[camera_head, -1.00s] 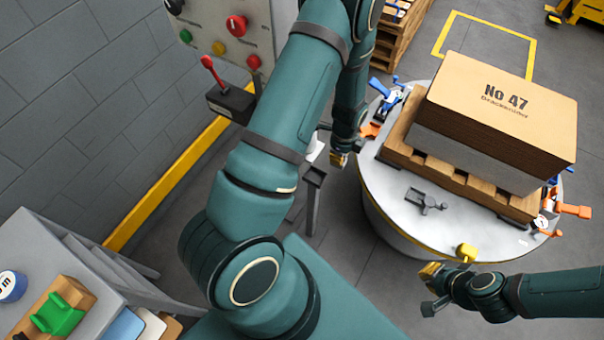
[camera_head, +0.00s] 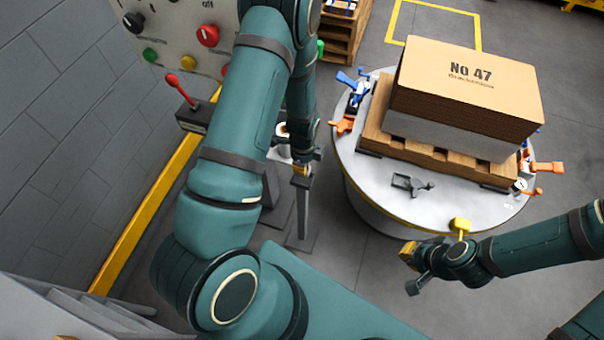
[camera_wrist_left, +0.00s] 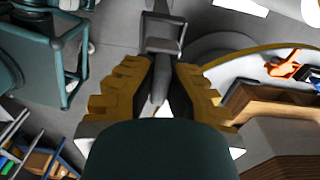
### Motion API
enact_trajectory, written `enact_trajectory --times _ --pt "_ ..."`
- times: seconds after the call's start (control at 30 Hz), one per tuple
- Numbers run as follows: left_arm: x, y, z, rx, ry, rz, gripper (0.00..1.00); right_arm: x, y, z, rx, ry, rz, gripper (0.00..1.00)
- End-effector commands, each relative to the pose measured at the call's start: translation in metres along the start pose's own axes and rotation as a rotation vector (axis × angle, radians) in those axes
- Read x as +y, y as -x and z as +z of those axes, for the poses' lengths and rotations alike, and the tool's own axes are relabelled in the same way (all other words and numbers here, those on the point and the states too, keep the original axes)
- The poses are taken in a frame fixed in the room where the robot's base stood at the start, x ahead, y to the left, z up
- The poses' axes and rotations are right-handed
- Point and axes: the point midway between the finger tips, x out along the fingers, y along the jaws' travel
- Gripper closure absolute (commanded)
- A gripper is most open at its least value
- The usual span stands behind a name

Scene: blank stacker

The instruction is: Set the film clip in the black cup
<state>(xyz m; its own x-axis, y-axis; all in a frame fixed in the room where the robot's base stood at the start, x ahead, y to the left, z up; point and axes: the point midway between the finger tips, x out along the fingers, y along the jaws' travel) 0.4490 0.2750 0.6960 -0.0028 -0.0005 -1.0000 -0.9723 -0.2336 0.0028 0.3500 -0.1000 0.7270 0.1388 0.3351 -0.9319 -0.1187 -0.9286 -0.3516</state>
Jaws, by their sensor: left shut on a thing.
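My left gripper (camera_head: 301,170) is above a dark post with a square cup-like top (camera_head: 303,183), probably the black cup. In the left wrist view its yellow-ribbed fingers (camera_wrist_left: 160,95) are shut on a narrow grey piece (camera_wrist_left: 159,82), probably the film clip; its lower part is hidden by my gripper. The square grey top (camera_wrist_left: 162,46) appears just beyond the fingertips; I cannot tell whether the piece touches it. My right gripper (camera_head: 410,270) is open and empty, in front of the round table.
The round table (camera_head: 365,190) carries a pallet (camera_head: 435,150) with a large box stack (camera_head: 465,90), orange and blue clamps, and a grey clamp-like part (camera_head: 410,185). A control panel with a red lever (camera_head: 180,90) stands at the wall. Open floor lies between post and table.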

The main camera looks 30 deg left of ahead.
Motion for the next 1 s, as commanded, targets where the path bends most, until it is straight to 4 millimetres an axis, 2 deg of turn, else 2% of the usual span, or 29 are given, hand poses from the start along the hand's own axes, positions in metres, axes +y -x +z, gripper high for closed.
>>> enact_trajectory --times 0.17,0.4,0.8,0.83,0.87,0.9,1.0 --pt "-0.001 -0.012 0.000 0.000 0.000 -0.001 1.00 0.001 -0.003 0.000 0.002 0.000 0.000 1.00" --pt "0.000 -0.043 0.000 0.000 0.000 -0.001 1.00 0.004 -0.011 -0.001 0.006 0.001 0.000 1.00" --pt "-0.001 -0.047 0.000 0.000 -0.001 -0.002 1.00 0.005 -0.014 -0.002 0.007 0.001 0.000 1.00" --pt "-0.001 -0.047 0.000 0.000 -0.001 -0.002 0.81 0.005 -0.013 -0.002 0.007 0.001 0.000 1.00" --pt "-0.001 -0.046 0.000 0.000 -0.001 -0.002 0.70 0.005 -0.013 -0.002 0.007 0.001 0.000 1.00" --pt "-0.001 -0.046 0.000 0.000 -0.001 -0.002 0.66 0.005 -0.013 -0.002 0.007 0.001 0.000 1.00" --pt "-0.001 -0.046 0.000 0.000 0.000 -0.002 0.66 0.005 -0.013 -0.002 0.007 0.001 0.000 1.00"
